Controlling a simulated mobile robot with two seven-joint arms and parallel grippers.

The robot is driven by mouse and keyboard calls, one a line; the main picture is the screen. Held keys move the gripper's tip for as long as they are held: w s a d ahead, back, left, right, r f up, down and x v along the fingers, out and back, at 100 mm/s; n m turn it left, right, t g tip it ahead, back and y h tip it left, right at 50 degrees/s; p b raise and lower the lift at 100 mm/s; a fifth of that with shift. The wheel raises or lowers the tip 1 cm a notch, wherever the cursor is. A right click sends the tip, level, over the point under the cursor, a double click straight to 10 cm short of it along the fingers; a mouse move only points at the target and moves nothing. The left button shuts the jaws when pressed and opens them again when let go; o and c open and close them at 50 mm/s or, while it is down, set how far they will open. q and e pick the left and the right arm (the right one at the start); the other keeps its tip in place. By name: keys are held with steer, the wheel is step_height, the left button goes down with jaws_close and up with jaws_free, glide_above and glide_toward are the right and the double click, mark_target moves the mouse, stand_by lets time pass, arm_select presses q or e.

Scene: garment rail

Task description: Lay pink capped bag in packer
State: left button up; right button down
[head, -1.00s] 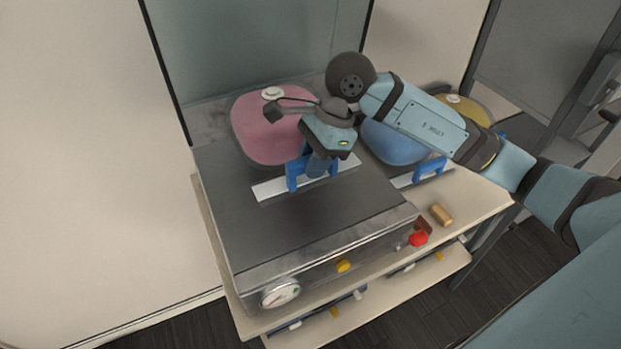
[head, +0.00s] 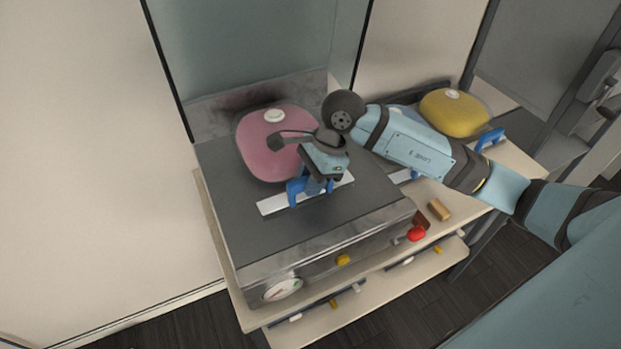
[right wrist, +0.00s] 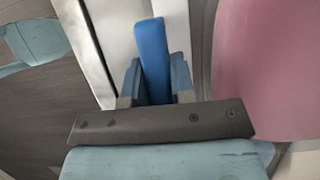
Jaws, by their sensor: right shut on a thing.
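The pink bag (head: 268,150), with a white cap on its far part, is over the dark top of the steel packer (head: 330,238), below the raised glass lid (head: 250,45). I cannot tell whether its whole underside touches the top. A pale strip (head: 272,205) with a blue handle (right wrist: 152,60) is at the bag's near edge. My right gripper (head: 312,188) is shut on that blue handle, above the strip; its wrist covers the bag's right part. In the right wrist view the handle stands between the fingers, and the pink bag (right wrist: 270,70) is at the right.
A yellow capped bag (head: 455,112) and a mostly hidden blue bag (head: 402,109) lie to the right, behind my arm. A wooden cylinder (head: 439,209) and a red knob (head: 416,234) are at the packer's right front. A round gauge (head: 283,289) is on its front left.

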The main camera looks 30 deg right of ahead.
steer(key=c, duration=1)
jaws_free()
steer(key=shift+o, duration=0.2)
steer(key=shift+d+r, duration=0.1)
steer(key=shift+r, duration=0.2)
steer(key=b+v, duration=0.1)
steer(key=v, duration=1)
steer(key=shift+r, duration=0.3)
